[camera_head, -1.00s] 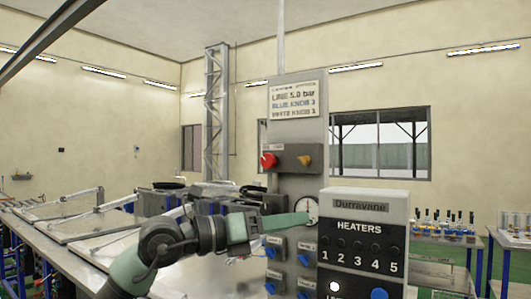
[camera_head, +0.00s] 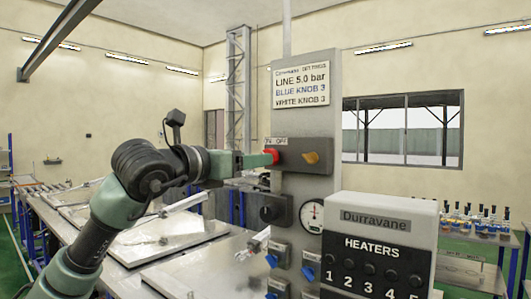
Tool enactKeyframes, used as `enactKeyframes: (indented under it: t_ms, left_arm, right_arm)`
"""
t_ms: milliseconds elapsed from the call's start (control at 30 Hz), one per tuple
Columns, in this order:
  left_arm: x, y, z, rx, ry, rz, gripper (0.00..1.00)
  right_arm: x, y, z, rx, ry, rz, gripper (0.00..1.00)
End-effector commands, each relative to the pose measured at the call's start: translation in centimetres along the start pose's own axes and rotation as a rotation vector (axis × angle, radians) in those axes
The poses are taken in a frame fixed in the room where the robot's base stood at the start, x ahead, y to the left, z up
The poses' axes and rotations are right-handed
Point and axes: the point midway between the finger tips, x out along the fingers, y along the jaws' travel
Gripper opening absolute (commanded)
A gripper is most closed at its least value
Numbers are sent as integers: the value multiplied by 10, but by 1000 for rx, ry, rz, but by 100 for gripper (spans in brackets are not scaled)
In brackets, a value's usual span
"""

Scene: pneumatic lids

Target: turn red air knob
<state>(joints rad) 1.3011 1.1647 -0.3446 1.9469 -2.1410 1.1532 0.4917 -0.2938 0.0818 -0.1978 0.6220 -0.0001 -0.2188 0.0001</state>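The red knob (camera_head: 271,154) sits on the left end of a dark grey box near the top of the grey panel (camera_head: 318,113). My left arm comes in from the left, and the green fingers of my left gripper (camera_head: 262,160) reach the knob. A finger covers part of the knob. I see the fingers from the side, so I cannot tell how far apart they are or whether they grip it. My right gripper is not in view.
An orange knob (camera_head: 311,158) is right of the red knob. Below are a black knob (camera_head: 268,212), a pressure gauge (camera_head: 312,215) and several blue knobs. A heater box (camera_head: 378,240) stands at front right. A sign (camera_head: 301,84) reads "LINE 5.0 bar".

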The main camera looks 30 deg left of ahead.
Motion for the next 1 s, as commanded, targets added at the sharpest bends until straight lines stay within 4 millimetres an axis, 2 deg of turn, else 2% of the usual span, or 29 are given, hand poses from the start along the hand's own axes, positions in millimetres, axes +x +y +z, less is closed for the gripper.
enactKeyframes:
  t_ms: [33, 100, 200, 400, 500, 633, 667, 800, 867, 1000]
  left_arm:
    - [10, -1, 5, -2, 4, -3, 58]
    - [21, -1, 4, -2, 5, -3, 58]
    - [34, -1, 4, -2, 3, -2, 58]
    - [47, -1, 1, -1, 1, -2, 58]
    - [48, -1, 0, 0, 0, -2, 58]
    - [48, -1, 0, 0, 0, -2, 58]
    - [47, -1, 0, 0, 0, -2, 53]
    - [47, -1, 0, 0, 0, -2, 14]
    - [47, -1, 0, -1, 0, -2, 0]
    - [47, 0, 0, 2, 0, -2, 0]
  right_arm:
    - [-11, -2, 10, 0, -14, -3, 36]
    - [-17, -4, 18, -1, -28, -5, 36]
    - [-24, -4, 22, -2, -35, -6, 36]
    - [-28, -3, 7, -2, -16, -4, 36]
    - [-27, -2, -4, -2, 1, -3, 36]
    - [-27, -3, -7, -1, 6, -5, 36]
    - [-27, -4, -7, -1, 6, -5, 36]
    - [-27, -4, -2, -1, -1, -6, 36]
    - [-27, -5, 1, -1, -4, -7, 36]
    - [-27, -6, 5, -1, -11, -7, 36]
